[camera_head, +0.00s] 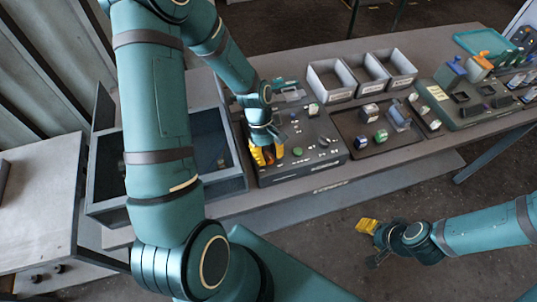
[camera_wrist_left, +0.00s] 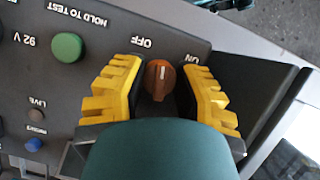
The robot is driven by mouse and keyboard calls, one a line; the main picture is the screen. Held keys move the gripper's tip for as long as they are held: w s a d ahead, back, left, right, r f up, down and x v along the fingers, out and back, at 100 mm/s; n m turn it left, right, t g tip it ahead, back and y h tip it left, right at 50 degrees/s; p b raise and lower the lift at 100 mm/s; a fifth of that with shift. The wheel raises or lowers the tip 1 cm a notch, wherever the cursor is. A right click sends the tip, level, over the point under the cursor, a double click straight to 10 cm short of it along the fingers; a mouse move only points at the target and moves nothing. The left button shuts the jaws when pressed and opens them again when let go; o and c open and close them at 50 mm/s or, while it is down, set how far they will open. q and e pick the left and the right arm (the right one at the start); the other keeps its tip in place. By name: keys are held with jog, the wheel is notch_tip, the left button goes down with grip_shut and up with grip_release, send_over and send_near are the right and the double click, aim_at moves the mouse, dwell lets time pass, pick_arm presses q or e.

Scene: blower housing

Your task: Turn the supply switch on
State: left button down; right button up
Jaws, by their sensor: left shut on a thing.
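The supply switch is an orange-brown round knob (camera_wrist_left: 160,80) on the dark panel in the left wrist view. Its white mark points up in the picture, between the OFF label (camera_wrist_left: 140,42) and the ON label (camera_wrist_left: 190,58). My left gripper (camera_wrist_left: 160,92) has its yellow fingers on either side of the knob and is shut on it. In the head view my left gripper (camera_head: 265,156) is down at the left front of the control panel (camera_head: 325,168), hiding the knob. My right gripper (camera_head: 368,228) hangs over the floor, away from the panel; its finger gap is unclear.
A green HOLD TO TEST button (camera_wrist_left: 67,46) is beside the left gripper's finger. A grey open box (camera_head: 100,205) stands left of the panel. Grey bins (camera_head: 330,78) and a tray with small parts (camera_head: 350,125) are to the right. Floor in front is clear.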

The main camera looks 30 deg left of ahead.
pick_arm(q)
jog(key=m+g, duration=0.1)
jog(key=m, duration=0.1)
jog(key=m+y, duration=0.1)
jog(key=m, duration=0.2)
jog(key=shift+f+m+g, duration=0.1)
jog(key=shift+m+g, duration=0.2)
jog(key=shift+g, duration=0.1)
jog(key=m+y, duration=0.1)
jog(key=m, duration=0.1)
jog(key=m+y+b, duration=0.1)
jog(key=m, duration=0.2)
jog(key=shift+s+g, duration=0.1)
jog(key=shift+g, duration=0.2)
jog(key=shift+m+y, duration=0.3)
jog(key=shift+m, duration=0.1)
jog(key=c, duration=0.6)
grip_release()
jog(key=shift+c, duration=0.2)
jog(key=v, duration=1.2)
jog(key=shift+s, duration=0.1)
